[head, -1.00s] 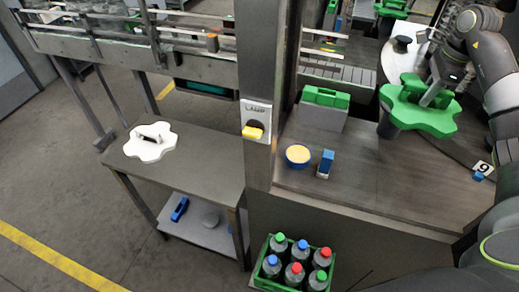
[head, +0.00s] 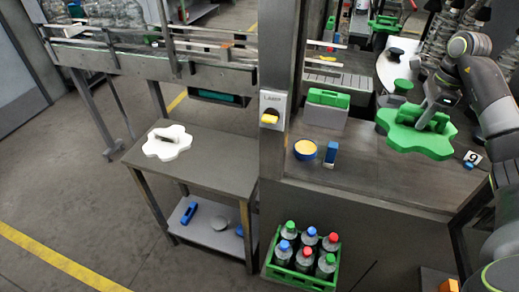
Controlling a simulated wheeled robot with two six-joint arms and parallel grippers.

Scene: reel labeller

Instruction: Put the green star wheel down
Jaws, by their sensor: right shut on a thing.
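The green star wheel (head: 406,138), a flat lobed disc with a raised handle, is at the right in the head view, low over the dark worktop (head: 380,180). My right gripper (head: 431,118) comes down from the upper right and is shut on the wheel's handle. The fingertips are partly hidden against the handle. I cannot tell whether the wheel's underside touches the worktop. My left gripper is not in view.
A white star wheel (head: 167,146) lies on the side table (head: 215,160). A green bottle crate (head: 300,278) is below.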

